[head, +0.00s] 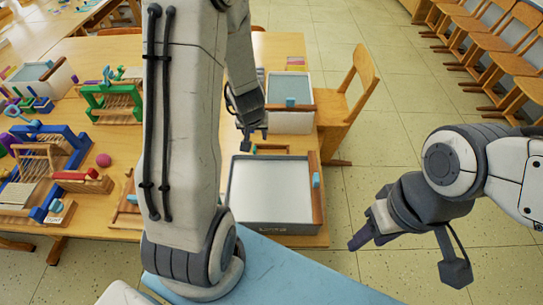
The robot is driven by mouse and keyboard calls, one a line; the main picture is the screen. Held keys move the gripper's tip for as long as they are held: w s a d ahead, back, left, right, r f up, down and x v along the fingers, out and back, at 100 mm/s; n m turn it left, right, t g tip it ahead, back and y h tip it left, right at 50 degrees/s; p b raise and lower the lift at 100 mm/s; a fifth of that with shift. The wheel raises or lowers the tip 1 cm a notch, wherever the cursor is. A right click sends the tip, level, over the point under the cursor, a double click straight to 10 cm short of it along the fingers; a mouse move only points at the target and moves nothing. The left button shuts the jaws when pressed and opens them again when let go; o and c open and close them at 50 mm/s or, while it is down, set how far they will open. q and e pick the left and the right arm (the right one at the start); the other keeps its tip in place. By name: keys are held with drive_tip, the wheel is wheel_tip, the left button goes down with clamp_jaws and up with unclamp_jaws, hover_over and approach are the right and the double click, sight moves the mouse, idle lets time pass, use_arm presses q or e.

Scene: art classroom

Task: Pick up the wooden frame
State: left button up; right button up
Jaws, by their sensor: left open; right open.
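I cannot tell for sure which piece is the wooden frame. A light wooden piece with a blue part (272,149) lies on the table just behind the front grey tray, partly hidden by my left gripper. A wooden piece (127,207) also shows left of my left arm, which hides part of it. A small upright wooden frame-like piece (35,150) stands among the blue pieces at the left. My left gripper (250,136) is open and points down, close to the piece behind the tray; contact is unclear. My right gripper (366,238) is open and empty, beyond the table's right edge.
The front grey tray (234,200) and a second tray (291,122) have wooden bars with blue knobs.

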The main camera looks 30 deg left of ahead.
sight(254, 149)
use_arm(q)
drive_tip(key=b+x, duration=0.1)
drive_tip(key=x, duration=0.1)
drive_tip(key=b+x, duration=0.1)
drive_tip(key=x, duration=0.1)
drive_tip(key=a+b+x, duration=0.1)
drive_tip(key=x, duration=0.1)
drive_tip(key=shift+s+b, duration=0.25)
drive_tip(key=shift+b, duration=0.15)
wheel_tip(254, 149, down, 5)
drive_tip(key=b, duration=0.4)
drive_tip(key=shift+w+a+r, duration=0.15)
drive_tip(key=shift+w+a, duration=0.05)
drive_tip(key=shift+w+f, duration=0.15)
drive_tip(key=shift+f, duration=0.05)
drive_tip(key=shift+r, duration=0.15)
clamp_jaws()
